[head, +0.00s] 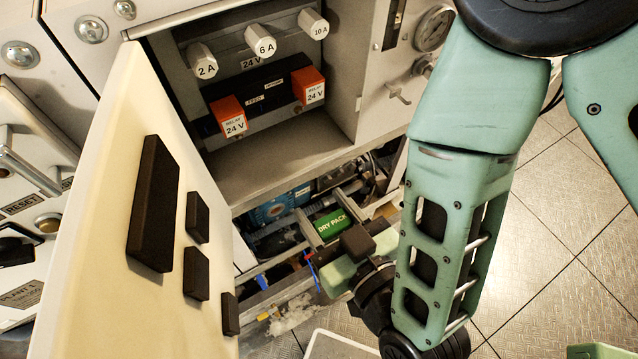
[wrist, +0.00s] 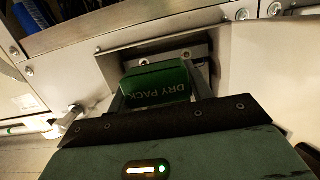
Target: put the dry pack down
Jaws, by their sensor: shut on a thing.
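The dry pack (head: 333,225) is a green block with white "DRY PACK" lettering, low in front of the machine in the head view. In the wrist view the dry pack (wrist: 158,84) sits between the two fingers, its lettering upside down. My gripper (wrist: 160,98) is shut on it. In the head view my gripper (head: 350,240) is partly hidden behind its own dark and green housing. The pack is at a metal-walled opening (wrist: 122,56) in the wrist view. I cannot tell whether its underside touches anything.
An open cream door (head: 110,220) with black blocks stands at the left. Above is a cabinet with orange relays (head: 229,116) and white fuse knobs (head: 260,39). A blue unit (head: 278,205) and metal rails lie close beside the pack. Tiled floor (head: 560,240) is open at the right.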

